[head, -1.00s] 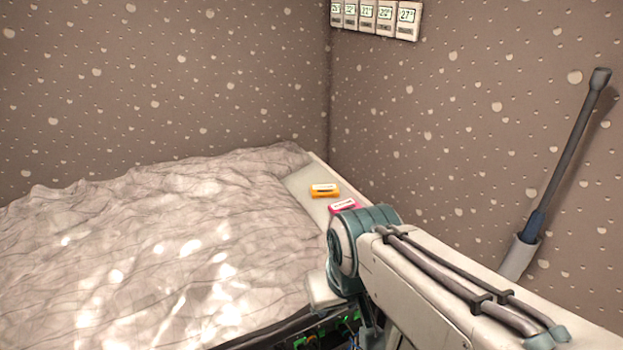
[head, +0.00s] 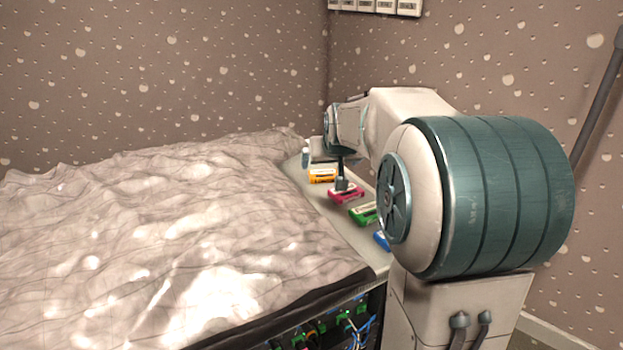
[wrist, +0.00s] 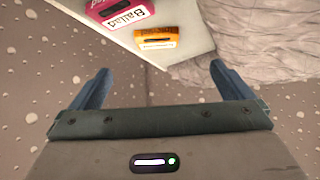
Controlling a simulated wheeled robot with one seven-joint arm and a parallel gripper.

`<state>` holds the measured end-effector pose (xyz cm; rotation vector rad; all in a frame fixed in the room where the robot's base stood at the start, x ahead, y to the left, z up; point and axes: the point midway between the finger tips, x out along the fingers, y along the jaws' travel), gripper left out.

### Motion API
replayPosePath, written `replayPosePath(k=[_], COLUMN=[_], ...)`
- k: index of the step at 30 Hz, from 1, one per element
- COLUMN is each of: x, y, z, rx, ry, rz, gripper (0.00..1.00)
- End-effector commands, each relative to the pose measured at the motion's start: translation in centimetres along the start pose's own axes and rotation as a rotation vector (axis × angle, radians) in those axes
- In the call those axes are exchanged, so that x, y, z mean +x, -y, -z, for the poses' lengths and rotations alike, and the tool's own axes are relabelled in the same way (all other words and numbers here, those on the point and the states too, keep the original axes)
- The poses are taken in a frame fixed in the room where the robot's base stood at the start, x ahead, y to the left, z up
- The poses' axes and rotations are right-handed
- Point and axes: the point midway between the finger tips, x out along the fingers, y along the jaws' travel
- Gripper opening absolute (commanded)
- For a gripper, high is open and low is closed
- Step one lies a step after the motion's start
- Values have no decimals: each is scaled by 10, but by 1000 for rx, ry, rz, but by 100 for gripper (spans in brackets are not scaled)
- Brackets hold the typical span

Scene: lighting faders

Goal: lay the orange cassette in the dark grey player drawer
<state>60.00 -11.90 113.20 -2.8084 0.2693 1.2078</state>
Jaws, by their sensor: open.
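The orange cassette (head: 321,176) lies on a pale ledge (head: 345,228) near its far end. It has a white label, and it also shows at the top of the wrist view (wrist: 157,39). My gripper (head: 323,170) is open and empty above the ledge around the orange cassette's place; in the wrist view its two blue fingers (wrist: 162,84) are spread, with the cassette beyond them and apart from them. I cannot tell its exact height. The dark grey player drawer is not in view.
A pink cassette (head: 346,194) lies beside the orange one, then a green (head: 363,213) and a partly hidden blue one (head: 381,240). Crumpled grey bedding (head: 180,240) borders the ledge on the left, a speckled wall (head: 470,60) on the right. A wired rack (head: 345,322) is below.

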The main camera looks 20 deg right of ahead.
Motion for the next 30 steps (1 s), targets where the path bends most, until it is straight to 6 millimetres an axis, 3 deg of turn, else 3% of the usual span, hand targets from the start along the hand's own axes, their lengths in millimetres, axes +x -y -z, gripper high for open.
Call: replayPosePath(k=[6, 18, 30], x=[25, 88, 119], y=[-8, -9, -7], z=[11, 13, 12], rx=[11, 11, 10], ry=[-25, -25, -22], rz=[-6, -6, -6], gripper=[100, 100, 100])
